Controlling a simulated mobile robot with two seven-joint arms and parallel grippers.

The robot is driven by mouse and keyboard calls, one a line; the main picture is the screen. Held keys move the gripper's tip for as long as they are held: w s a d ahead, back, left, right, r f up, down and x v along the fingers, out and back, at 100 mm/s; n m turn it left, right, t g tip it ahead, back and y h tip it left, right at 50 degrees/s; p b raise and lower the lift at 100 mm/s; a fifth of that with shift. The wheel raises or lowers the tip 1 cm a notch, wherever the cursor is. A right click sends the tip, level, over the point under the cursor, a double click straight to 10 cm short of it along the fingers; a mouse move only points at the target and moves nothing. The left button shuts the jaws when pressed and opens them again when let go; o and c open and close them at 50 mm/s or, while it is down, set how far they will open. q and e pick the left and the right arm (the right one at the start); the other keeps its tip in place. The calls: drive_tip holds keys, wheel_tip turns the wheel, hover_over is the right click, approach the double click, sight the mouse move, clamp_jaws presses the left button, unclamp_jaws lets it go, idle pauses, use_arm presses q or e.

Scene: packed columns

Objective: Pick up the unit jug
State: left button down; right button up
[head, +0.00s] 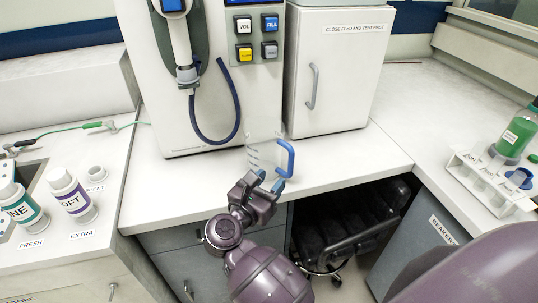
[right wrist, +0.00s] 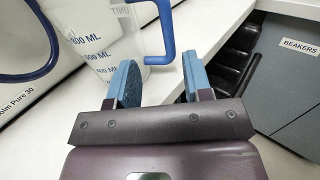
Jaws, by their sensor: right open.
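The unit jug (head: 261,154) is clear with blue volume marks and a blue handle (head: 290,158). It stands upright near the counter's front edge, below the white dispenser. In the right wrist view the jug (right wrist: 98,38) shows at the upper left, with its handle (right wrist: 167,32) at the top middle. My right gripper (head: 269,181) is open, just in front of the jug. In the right wrist view, the handle's lower end shows between the blue fingertips (right wrist: 158,72), beyond them; I cannot tell whether they touch it. My left gripper is not in view.
The white dispenser (head: 215,95) with a dark hose stands behind the jug, beside a white cabinet (head: 340,75). Bottles (head: 70,192) stand on the left counter. A rack (head: 490,178) and green bottle (head: 515,133) stand at right. The counter right of the jug (head: 345,155) is clear.

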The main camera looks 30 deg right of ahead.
sight(289, 165)
drive_tip(key=x, duration=0.5)
drive_tip(key=shift+d+p, duration=0.3)
drive_tip(key=shift+p, duration=0.1)
drive_tip(key=x, duration=0.2)
drive_tip(key=p+x, duration=0.1)
drive_tip(key=x, duration=0.1)
drive_tip(key=shift+s+d, duration=0.25)
drive_tip(key=shift+s, duration=0.05)
drive_tip(key=shift+w+d+f, duration=0.15)
drive_tip(key=shift+w+d, duration=0.15)
drive_tip(key=shift+d, duration=0.2)
drive_tip(key=shift+c, duration=0.3)
clamp_jaws()
